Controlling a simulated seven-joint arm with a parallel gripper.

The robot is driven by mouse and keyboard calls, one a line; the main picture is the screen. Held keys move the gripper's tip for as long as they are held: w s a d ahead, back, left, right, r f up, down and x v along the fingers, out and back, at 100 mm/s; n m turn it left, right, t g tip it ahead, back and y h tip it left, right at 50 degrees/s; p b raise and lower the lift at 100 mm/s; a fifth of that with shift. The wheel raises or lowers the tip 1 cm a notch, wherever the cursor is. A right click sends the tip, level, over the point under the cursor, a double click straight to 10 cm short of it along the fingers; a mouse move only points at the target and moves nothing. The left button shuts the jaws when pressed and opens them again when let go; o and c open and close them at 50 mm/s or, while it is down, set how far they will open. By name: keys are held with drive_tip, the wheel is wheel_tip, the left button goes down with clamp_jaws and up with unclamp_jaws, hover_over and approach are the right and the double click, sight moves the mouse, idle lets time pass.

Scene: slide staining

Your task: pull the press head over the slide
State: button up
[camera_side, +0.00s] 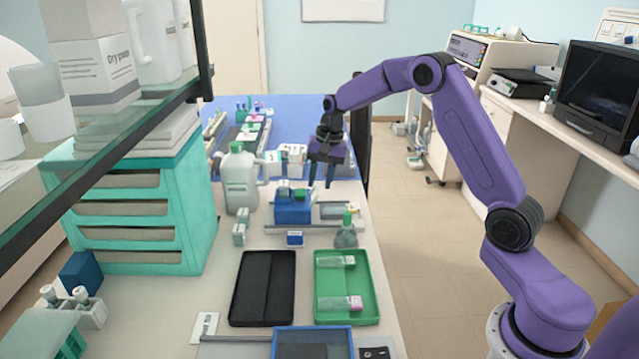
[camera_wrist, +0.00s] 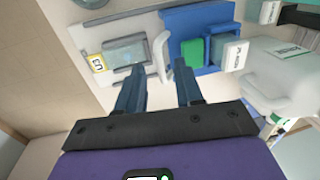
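A blue block-like device with a green part, which looks like the press head (camera_side: 293,208), stands on the bench in the middle of the side view. It also shows at the top of the wrist view (camera_wrist: 205,22). To its right lies a pale plate with a grey rectangle, apparently the slide's place (camera_side: 336,210). In the wrist view this grey rectangle (camera_wrist: 125,52) is left of the blue device, beside a yellow "U3" label. My gripper (camera_side: 321,186) is open and empty, its fingers pointing down above and behind the plate. The fingers appear apart from everything.
A white bottle (camera_side: 238,180) stands left of the device, and a small green-capped flask (camera_side: 346,232) in front. A black tray (camera_side: 263,287) and a green tray with slides (camera_side: 346,290) lie nearer. The glass shelf (camera_side: 120,110) overhangs the left side.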

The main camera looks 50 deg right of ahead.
drive_tip(key=shift+a+f, duration=0.1)
drive_tip(key=shift+f, duration=0.7)
drive_tip(key=shift+c, duration=0.3)
clamp_jaws()
idle(0.7)
